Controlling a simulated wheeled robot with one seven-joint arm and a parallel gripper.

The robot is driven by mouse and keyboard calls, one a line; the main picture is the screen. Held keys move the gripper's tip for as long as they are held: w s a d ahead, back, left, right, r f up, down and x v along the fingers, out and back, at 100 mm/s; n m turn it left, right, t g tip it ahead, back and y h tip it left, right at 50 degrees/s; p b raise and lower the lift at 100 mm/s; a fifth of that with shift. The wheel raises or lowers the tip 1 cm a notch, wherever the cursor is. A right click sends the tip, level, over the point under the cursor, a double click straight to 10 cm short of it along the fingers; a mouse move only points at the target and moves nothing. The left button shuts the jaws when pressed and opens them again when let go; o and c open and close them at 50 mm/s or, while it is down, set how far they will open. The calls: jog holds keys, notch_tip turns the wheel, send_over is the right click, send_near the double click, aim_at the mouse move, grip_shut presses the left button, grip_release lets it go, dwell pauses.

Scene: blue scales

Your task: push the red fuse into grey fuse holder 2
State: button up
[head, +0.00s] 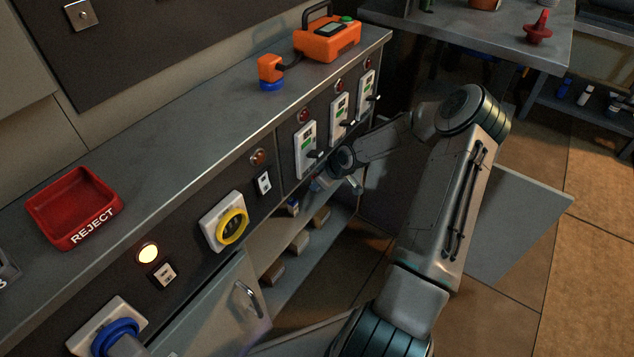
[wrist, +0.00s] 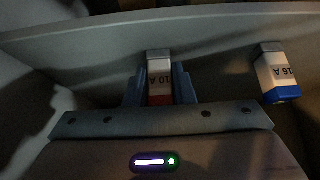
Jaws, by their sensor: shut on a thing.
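In the wrist view my gripper (wrist: 159,82) is shut on the red fuse (wrist: 160,80), a white body labelled "10 A" with a metal cap and a red end. Its blue fingers sit on both sides of the fuse. I cannot tell whether the fuse still touches a surface. In the head view my gripper (head: 336,184) is low in front of the bench, by the open lower shelf, and the fuse in it cannot be made out. I cannot pick out grey fuse holder 2 in either view.
A blue-ended "16 A" fuse (wrist: 278,75) is right of my fingers. Small blocks (head: 299,241) lie on the lower shelf (head: 318,252). White switch units (head: 305,149) with levers line the panel above. A red REJECT tray (head: 75,205) and orange device (head: 328,40) stand on the bench.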

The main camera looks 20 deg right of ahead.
jog(key=shift+r, duration=0.1)
jog(key=shift+r+p, duration=0.35)
jog(key=shift+p, duration=0.2)
jog(key=s+d+p, duration=0.5)
jog(key=s+d, duration=0.5)
jog(key=s, duration=0.5)
jog(key=shift+f, duration=0.15)
